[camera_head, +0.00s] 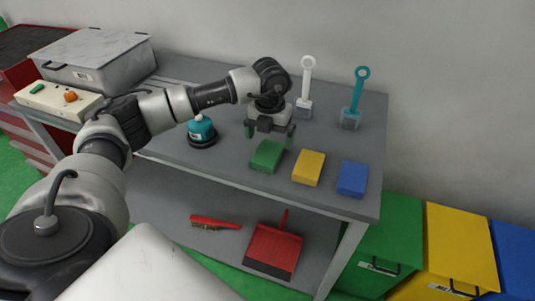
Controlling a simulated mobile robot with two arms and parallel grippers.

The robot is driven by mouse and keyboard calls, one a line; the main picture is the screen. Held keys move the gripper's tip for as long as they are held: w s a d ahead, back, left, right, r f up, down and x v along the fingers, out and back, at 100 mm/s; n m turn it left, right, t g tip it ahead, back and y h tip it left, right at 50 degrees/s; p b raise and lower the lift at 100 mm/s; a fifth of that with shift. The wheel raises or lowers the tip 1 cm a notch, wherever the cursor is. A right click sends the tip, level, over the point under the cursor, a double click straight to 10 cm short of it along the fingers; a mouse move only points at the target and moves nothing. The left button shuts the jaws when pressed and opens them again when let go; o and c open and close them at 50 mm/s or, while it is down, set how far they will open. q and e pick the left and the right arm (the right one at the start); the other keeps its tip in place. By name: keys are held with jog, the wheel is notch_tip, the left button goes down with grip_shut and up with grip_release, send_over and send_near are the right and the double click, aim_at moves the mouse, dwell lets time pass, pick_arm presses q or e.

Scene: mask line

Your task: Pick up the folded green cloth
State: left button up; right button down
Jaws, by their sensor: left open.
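The folded green cloth (266,157) lies on the grey tabletop, at the left end of a row of folded cloths. My left gripper (270,133) is open, pointing down just above and behind the green cloth, with its two fingers apart. I see nothing between the fingers. The small gap between fingertips and cloth is hard to judge. My right gripper is not in view.
A yellow cloth (308,167) and a blue cloth (352,179) lie to the right. A teal round object (201,131) stands left of the gripper. White (306,86) and teal (355,98) long-handled tools stand behind. The front-left tabletop is clear.

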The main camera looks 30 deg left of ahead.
aim_at(268, 152)
pick_arm(q)
jog(key=f, duration=0.3)
jog(key=f+p, duration=0.1)
jog(key=f, duration=0.2)
jog(key=shift+s+a, duration=0.2)
jog(key=c, duration=1)
jog(key=shift+o, duration=0.2)
jog(key=shift+r, duration=0.2)
jog(key=shift+r, duration=0.3)
jog(key=r, duration=0.1)
jog(key=r+b, duration=0.1)
jog(key=r, duration=0.1)
jog(key=shift+w+d+r, duration=0.15)
jog(key=shift+d+r, duration=0.1)
jog(key=shift+d, duration=0.15)
jog(key=w+d+r+b, duration=0.2)
jog(key=d+r, duration=0.4)
jog(key=d, duration=0.4)
jog(key=shift+w+d+r, duration=0.25)
jog(key=shift+w+r, duration=0.1)
jog(key=shift+w, duration=0.1)
